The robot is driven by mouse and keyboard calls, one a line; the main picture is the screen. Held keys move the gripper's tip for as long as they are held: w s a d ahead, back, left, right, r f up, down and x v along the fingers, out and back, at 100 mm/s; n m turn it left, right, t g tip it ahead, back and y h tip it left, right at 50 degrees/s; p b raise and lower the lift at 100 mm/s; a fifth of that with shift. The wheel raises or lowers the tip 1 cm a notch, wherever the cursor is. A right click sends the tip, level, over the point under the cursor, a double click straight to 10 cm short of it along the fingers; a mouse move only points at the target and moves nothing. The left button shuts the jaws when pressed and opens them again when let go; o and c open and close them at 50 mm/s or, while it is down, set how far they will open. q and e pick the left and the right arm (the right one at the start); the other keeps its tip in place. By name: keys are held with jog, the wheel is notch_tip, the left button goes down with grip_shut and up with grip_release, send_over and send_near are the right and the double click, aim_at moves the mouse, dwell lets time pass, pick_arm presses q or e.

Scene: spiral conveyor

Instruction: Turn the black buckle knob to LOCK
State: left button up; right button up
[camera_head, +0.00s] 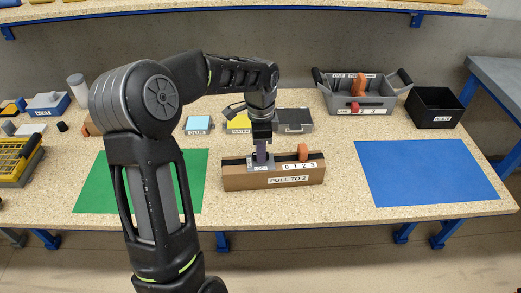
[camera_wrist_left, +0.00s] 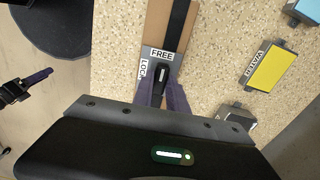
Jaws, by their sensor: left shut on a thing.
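The black buckle knob (camera_wrist_left: 160,72) sits on a grey plate at one end of a long brown box (camera_head: 272,180). A white mark on the knob seems to point toward the FREE label (camera_wrist_left: 162,54). The LOCK label (camera_wrist_left: 143,68) is beside it, partly covered by a finger. My left gripper (camera_head: 261,150) points down over the plate, and its purple fingers (camera_wrist_left: 163,94) are shut on the knob from both sides. In the head view the fingers hide the knob. What looks like my right gripper (camera_wrist_left: 28,86) shows at the left edge of the left wrist view, away from the box.
The box carries an orange slider (camera_head: 302,152), a 0-to-3 scale and a PULL TO 2 label. A green mat (camera_head: 90,190) and a blue mat (camera_head: 425,172) lie on either side. Blue, yellow and dark containers stand behind it, with a grey bin (camera_head: 345,103) and black bin (camera_head: 434,107) at back right.

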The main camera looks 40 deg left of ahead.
pick_arm(q)
jog(key=shift+n, duration=0.3)
grip_shut()
jog(key=n, duration=0.8)
jog(key=shift+n, duration=0.3)
jog(key=n, duration=0.4)
jog(key=shift+n, duration=0.3)
jog(key=n, duration=0.4)
jog(key=o, duration=0.8)
grip_release()
jog(key=shift+r, duration=0.15)
